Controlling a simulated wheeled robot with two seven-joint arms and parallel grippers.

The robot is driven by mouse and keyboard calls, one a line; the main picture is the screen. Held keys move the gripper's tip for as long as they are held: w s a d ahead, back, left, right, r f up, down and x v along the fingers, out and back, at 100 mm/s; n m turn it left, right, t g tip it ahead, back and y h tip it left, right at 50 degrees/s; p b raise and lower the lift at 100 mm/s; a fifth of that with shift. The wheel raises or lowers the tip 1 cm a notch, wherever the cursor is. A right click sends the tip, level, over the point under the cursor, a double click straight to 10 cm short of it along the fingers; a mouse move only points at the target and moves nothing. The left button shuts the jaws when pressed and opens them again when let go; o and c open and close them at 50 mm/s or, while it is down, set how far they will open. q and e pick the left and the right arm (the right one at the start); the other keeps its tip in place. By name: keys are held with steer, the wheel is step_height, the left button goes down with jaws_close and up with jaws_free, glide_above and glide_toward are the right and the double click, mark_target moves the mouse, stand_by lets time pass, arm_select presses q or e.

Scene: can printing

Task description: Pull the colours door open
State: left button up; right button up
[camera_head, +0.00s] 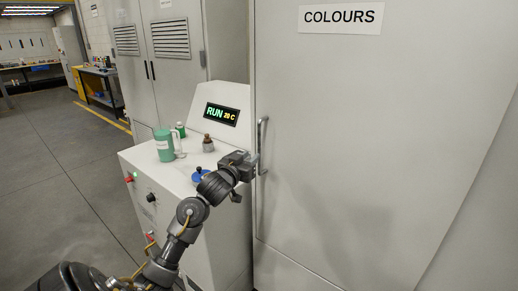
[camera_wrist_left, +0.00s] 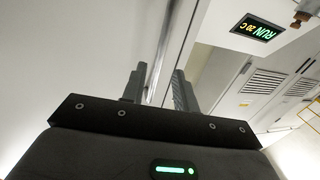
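The colours door (camera_head: 350,150) is a tall pale grey panel with a COLOURS label (camera_head: 340,17), and it looks shut. Its vertical metal handle (camera_head: 262,132) is near the left edge. My left gripper (camera_head: 253,161) is at the handle's lower half, its fingertips close to the bar. In the left wrist view my two fingers (camera_wrist_left: 158,88) stand apart, with a pale upright strip between them that may be the handle or the door edge. I cannot tell whether they touch the handle. My right gripper is not in view.
A console (camera_head: 190,172) with a RUN display (camera_head: 222,114) stands left of the door, beneath my left arm. Open floor (camera_head: 60,180) lies at the left.

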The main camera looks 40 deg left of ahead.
arm_select(q)
steer(key=p+x, duration=0.1)
steer(key=x, duration=0.6)
steer(key=shift+w, duration=0.35)
steer(key=shift+c, duration=0.2)
jaws_close()
